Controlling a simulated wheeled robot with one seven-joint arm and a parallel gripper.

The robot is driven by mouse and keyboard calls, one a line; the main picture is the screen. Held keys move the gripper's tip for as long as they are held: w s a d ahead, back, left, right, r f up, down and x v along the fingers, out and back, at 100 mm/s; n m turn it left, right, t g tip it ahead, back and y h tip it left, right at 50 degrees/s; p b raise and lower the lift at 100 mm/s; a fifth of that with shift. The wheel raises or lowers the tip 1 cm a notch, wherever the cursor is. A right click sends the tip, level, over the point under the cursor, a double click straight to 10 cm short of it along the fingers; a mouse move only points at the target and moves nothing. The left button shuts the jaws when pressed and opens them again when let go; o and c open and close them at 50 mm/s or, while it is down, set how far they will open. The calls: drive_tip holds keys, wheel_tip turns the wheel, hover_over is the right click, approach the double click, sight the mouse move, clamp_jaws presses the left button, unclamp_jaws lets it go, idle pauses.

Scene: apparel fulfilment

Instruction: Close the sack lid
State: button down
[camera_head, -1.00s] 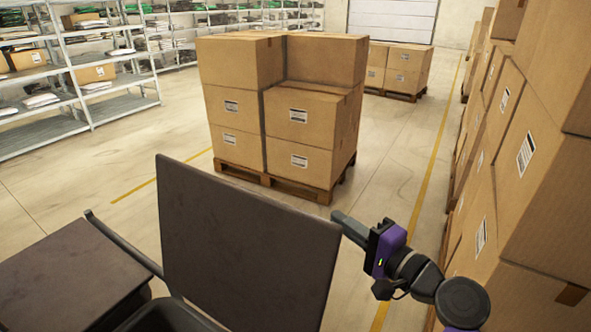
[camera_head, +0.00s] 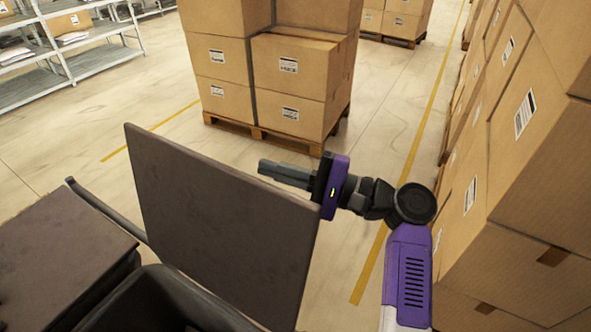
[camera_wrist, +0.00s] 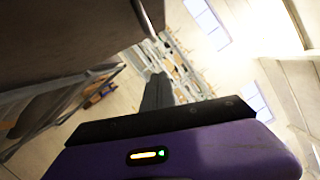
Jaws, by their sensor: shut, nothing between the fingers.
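The sack lid (camera_head: 220,225) is a dark brown flat panel, standing open and tilted nearly upright at the lower middle of the head view. Its dark container (camera_head: 165,300) shows below it, with its inside mostly hidden. My gripper (camera_head: 264,168) is shut and empty. It points left, just behind the lid's upper right edge in the head view. I cannot tell whether it touches the lid. In the wrist view, the closed fingers (camera_wrist: 157,92) point away from the camera, and a dark brown panel, likely the lid (camera_wrist: 60,35), fills the upper left.
A second dark brown panel (camera_head: 60,255) lies flat at lower left, beside a dark bar (camera_head: 105,210). Stacked cartons on a pallet (camera_head: 290,75) stand beyond the lid. A carton wall (camera_head: 530,160) is close on the right. Open floor (camera_head: 390,130) lies between.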

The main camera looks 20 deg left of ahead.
drive_tip(key=shift+s+a+r+p, duration=0.35)
drive_tip(key=shift+s+a, duration=0.2)
drive_tip(key=shift+s, duration=0.15)
drive_tip(key=shift+s+a+r+p, duration=0.3)
drive_tip(key=shift+s+a+p, duration=0.1)
drive_tip(key=shift+s+a, duration=0.25)
drive_tip(key=shift+s+a+r+p, duration=0.35)
drive_tip(key=shift+s+a, duration=0.15)
drive_tip(key=shift+s, duration=0.2)
drive_tip(key=shift+s, duration=0.1)
